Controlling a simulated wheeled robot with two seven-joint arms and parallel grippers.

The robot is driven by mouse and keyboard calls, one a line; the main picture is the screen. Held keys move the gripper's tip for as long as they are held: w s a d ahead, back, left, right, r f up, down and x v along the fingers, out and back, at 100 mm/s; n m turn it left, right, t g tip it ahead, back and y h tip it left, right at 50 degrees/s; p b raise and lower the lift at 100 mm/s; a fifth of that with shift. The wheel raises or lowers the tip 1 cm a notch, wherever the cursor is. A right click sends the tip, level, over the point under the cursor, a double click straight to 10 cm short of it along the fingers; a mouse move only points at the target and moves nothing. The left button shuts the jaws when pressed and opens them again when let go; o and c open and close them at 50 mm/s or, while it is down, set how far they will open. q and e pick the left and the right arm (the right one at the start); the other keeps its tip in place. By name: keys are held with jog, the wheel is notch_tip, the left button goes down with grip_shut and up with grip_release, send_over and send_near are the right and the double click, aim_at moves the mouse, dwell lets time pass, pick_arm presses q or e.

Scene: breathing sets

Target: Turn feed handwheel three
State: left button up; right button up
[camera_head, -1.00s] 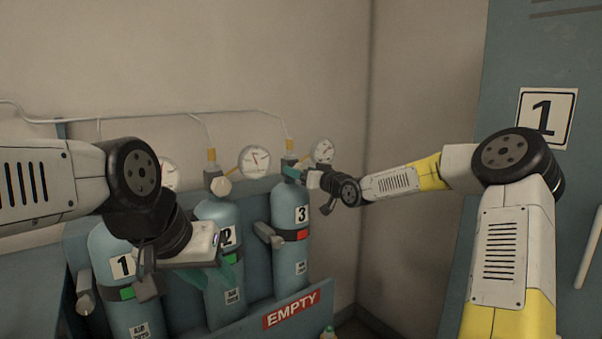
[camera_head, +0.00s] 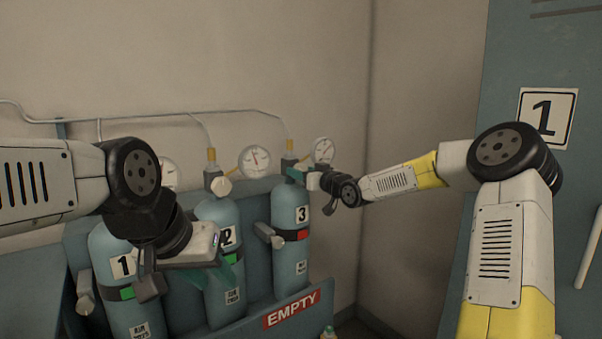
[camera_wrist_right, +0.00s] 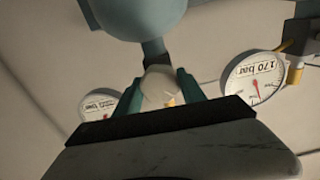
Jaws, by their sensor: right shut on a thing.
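Cylinder three (camera_head: 291,225) is a blue-grey bottle marked 3 with a red band, at the right end of the rack. My right gripper (camera_head: 296,173) is at its top, beside the valve. In the right wrist view, the teal fingers (camera_wrist_right: 162,92) are shut on both sides of a cream handwheel (camera_wrist_right: 158,86). In the head view the handwheel is hidden by the gripper. My left gripper (camera_head: 228,272) hangs in front of cylinder two (camera_head: 217,213), away from the valves. Its finger opening is not clear.
Cylinder one (camera_head: 108,252) stands at the left with a green band. Dial gauges (camera_head: 254,160) sit behind the valves, and one reads 170 bar in the wrist view (camera_wrist_right: 255,79). A red EMPTY sign (camera_head: 291,309) is on the rack front. A blue-grey cabinet (camera_head: 552,60) stands at the right.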

jog(key=n, duration=0.4)
jog(key=shift+a, duration=0.1)
jog(key=shift+n, duration=1.5)
jog(key=o, duration=1.4)
jog(key=shift+c, duration=0.2)
jog(key=v, duration=0.8)
jog(key=shift+w, duration=0.1)
